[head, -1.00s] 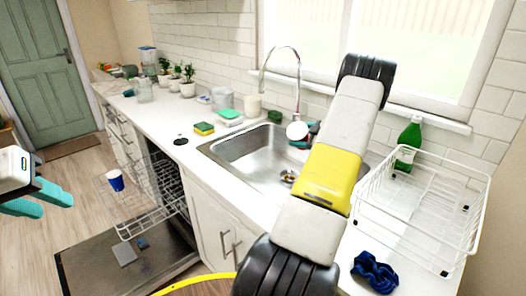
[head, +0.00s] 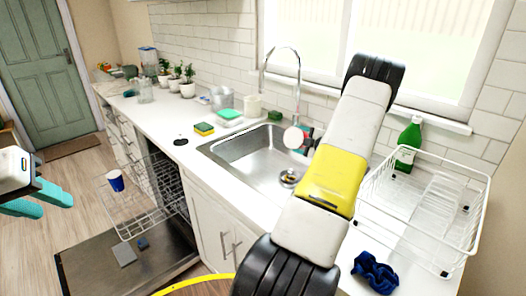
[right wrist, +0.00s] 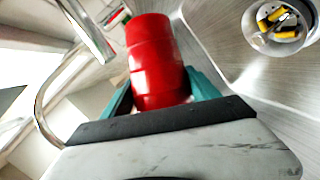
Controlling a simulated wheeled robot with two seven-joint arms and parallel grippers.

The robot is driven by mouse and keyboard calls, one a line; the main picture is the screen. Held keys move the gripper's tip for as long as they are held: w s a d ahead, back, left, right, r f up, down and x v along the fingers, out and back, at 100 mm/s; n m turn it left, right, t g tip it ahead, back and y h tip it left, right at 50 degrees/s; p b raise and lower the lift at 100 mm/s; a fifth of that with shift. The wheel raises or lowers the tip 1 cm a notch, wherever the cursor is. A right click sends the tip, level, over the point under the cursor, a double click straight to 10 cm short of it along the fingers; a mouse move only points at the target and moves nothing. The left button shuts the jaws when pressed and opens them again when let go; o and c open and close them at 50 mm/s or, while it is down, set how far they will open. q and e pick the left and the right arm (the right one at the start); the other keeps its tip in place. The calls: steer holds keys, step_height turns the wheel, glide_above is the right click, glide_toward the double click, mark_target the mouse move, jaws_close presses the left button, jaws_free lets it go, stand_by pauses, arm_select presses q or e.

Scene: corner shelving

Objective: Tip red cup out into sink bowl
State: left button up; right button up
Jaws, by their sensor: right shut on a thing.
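A red cup (right wrist: 157,60) is held between the teal fingers of my right gripper (right wrist: 158,88) in the right wrist view. I cannot tell how far it is tilted, and its mouth and inside are not visible. In the head view my right arm hides most of that gripper; only a bit of teal and dark shows by the faucet head. The steel sink bowl (head: 232,148) lies below, with the drain (head: 289,178) at its bottom. The drain (right wrist: 279,24) holds yellow and dark bits in the right wrist view. My left gripper (head: 46,205) is open and empty at the far left.
The faucet (head: 298,90) arches over the sink's back edge, close to my right gripper. A white dish rack (head: 372,215), a green bottle (head: 408,142) and a blue cloth (head: 374,272) stand to the right. Sponges (head: 204,129) lie left of the sink. The dishwasher door (head: 90,268) is open.

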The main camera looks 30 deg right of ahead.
steer(key=shift+s+a+r+n+t, duration=0.1)
steer(key=shift+a+r+n+t, duration=0.2)
steer(key=shift+n, duration=0.4)
stand_by(0.4)
steer(key=shift+s+a+r+n+h, duration=0.3)
steer(key=shift+a+n+h, duration=0.1)
steer(key=shift+a+n, duration=0.2)
stand_by(0.4)
steer(key=shift+a, duration=0.1)
steer(key=shift+r+t, duration=0.1)
steer(key=shift+t, duration=0.2)
steer(key=shift+a+n, duration=0.15)
steer(key=shift+n, duration=0.35)
